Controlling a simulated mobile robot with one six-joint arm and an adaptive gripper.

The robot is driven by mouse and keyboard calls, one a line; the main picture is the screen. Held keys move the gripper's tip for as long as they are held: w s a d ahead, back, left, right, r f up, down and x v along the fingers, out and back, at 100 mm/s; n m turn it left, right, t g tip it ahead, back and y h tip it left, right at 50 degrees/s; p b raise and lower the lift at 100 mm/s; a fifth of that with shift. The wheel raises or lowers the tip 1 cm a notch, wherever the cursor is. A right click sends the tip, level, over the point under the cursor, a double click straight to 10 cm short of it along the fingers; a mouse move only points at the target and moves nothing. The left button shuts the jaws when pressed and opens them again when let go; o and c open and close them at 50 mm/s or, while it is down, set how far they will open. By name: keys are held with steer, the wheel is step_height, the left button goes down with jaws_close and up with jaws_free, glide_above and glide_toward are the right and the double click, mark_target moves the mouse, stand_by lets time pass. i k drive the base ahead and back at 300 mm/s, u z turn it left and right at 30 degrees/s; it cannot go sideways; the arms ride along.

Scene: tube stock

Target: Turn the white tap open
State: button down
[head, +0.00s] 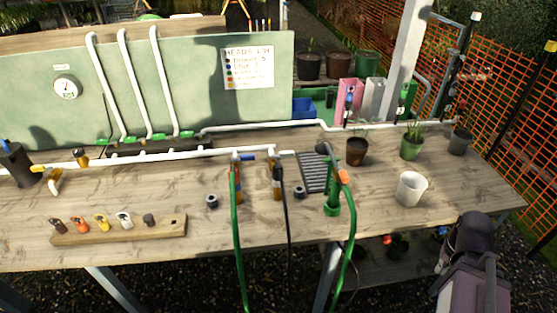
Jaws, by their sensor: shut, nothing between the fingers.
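A wooden strip (165,231) lies on the left front of the workbench and carries a row of small coloured tap-like fittings. The white one (124,219) stands between a yellow one (102,222) and a dark grey one (148,219).
Green hoses (238,235) and a black hose (287,225) hang over the front edge of the bench (380,222). A white pot (411,188) and several plant pots stand at the right. A green panel (165,85) with a gauge (65,88) rises behind.

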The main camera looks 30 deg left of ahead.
mark_target(288, 153)
steer(key=z, duration=0.35)
steer(key=k, duration=0.25)
steer(key=u, duration=1.3)
steer(key=i, duration=0.5)
steer(key=u, duration=0.2)
steer(key=k, duration=0.3)
steer(key=u, duration=0.1)
